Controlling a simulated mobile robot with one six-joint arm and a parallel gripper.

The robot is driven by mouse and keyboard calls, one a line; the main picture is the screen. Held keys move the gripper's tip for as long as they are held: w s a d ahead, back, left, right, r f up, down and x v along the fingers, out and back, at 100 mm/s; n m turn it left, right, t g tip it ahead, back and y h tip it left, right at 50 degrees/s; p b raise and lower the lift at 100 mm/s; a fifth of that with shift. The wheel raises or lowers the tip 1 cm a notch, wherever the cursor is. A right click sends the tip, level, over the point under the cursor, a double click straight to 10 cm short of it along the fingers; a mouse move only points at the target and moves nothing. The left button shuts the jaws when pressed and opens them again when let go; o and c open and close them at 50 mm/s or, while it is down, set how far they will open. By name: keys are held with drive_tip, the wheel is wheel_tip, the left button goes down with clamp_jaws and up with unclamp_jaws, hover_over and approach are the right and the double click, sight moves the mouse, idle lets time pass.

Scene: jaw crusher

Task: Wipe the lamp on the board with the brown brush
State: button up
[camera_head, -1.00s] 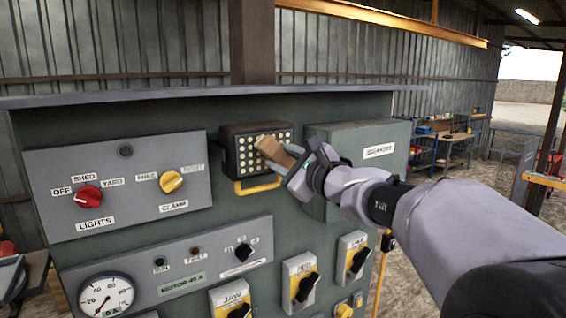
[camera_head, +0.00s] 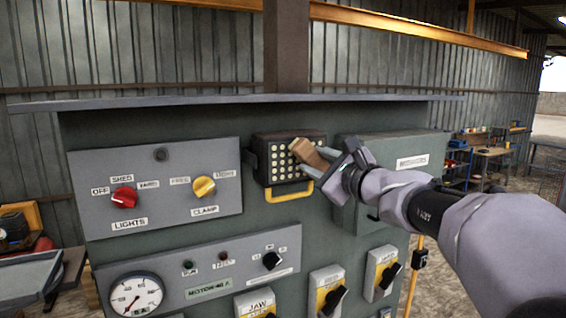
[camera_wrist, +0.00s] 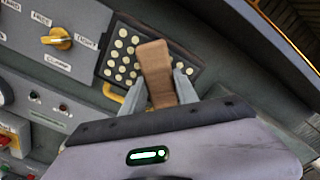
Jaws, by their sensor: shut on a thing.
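The lamp (camera_head: 278,160) is a dark box with rows of pale round lights and a yellow handle below, mounted high on the green board (camera_head: 110,243). It also shows in the wrist view (camera_wrist: 118,55). My gripper (camera_head: 318,166) is shut on the brown brush (camera_head: 305,151). The brush is tilted and its end lies over the right part of the lamp's face. In the wrist view the brush (camera_wrist: 155,70) stands between my fingers and covers some lights. I cannot tell whether it touches the lamp.
Left of the lamp is a grey panel with a red knob (camera_head: 123,198) and a yellow knob (camera_head: 203,187). A grey box (camera_head: 400,150) sits to the right behind my wrist. A gauge (camera_head: 136,296) and black switches are below. A ledge (camera_head: 200,104) runs above.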

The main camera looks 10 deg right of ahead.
drive_tip(key=w+d, duration=0.1)
drive_tip(key=d, duration=0.3)
drive_tip(key=shift+s+a+b, duration=0.4)
drive_tip(key=shift+a+b, duration=0.25)
drive_tip(key=shift+a, duration=0.65)
drive_tip(key=shift+s+a+b, duration=0.35)
drive_tip(key=shift+a+b, duration=0.25)
drive_tip(key=shift+a, duration=0.7)
drive_tip(key=shift+s+a+b, duration=0.4)
drive_tip(key=shift+a+b, duration=0.25)
drive_tip(key=shift+a, duration=0.65)
drive_tip(key=shift+s+d, duration=0.2)
drive_tip(key=shift+s, duration=0.05)
drive_tip(key=shift+b+v, duration=0.5)
drive_tip(key=shift+v, duration=2.05)
